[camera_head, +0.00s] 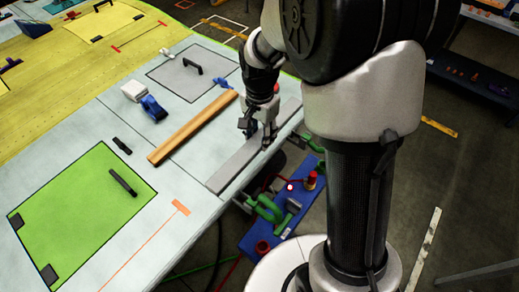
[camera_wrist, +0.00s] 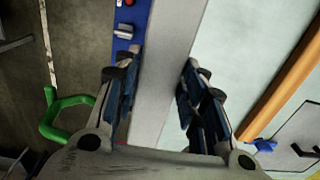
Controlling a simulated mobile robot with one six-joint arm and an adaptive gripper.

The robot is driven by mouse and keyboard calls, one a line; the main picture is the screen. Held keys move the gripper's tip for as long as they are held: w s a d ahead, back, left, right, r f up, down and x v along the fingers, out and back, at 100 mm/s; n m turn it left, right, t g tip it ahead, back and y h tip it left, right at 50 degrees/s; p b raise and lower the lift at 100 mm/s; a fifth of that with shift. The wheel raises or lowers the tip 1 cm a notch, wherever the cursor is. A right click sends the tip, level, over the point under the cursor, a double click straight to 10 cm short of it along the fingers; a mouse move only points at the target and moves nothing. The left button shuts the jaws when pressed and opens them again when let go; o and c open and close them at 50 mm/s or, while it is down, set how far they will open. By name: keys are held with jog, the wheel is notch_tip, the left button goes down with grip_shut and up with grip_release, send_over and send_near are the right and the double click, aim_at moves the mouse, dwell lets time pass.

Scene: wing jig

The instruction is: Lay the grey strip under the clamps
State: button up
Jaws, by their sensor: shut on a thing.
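The long flat grey strip (camera_head: 235,165) runs along the near right edge of the pale wing panel. My gripper (camera_head: 260,130) is over its middle, pointing down. In the wrist view the strip (camera_wrist: 170,50) passes between the two fingers of my gripper (camera_wrist: 163,65), which are shut on it. I cannot tell whether the strip rests on the panel or is slightly raised. Green clamp-like tools (camera_head: 266,210) lie on a blue shelf below the edge; one green shape (camera_wrist: 62,118) shows in the wrist view. A small blue fitting (camera_head: 224,83) stands beyond the strip.
An orange-brown wooden bar (camera_head: 190,128) lies parallel to the strip. A blue tool (camera_head: 153,108) and a white block (camera_head: 134,91) sit behind it. A green hatch (camera_head: 80,205) with a black handle is at left. The blue shelf (camera_head: 262,238) also holds red items.

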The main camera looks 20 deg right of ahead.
send_over(260, 157)
notch_tip(260, 157, down, 6)
jog(key=shift+s+f+b, duration=0.1)
jog(key=shift+b, duration=0.3)
jog(key=shift+f, duration=0.35)
jog(key=shift+f+b, duration=0.5)
jog(key=shift+f, duration=0.05)
jog(key=o, duration=1.2)
jog(key=shift+a, duration=0.1)
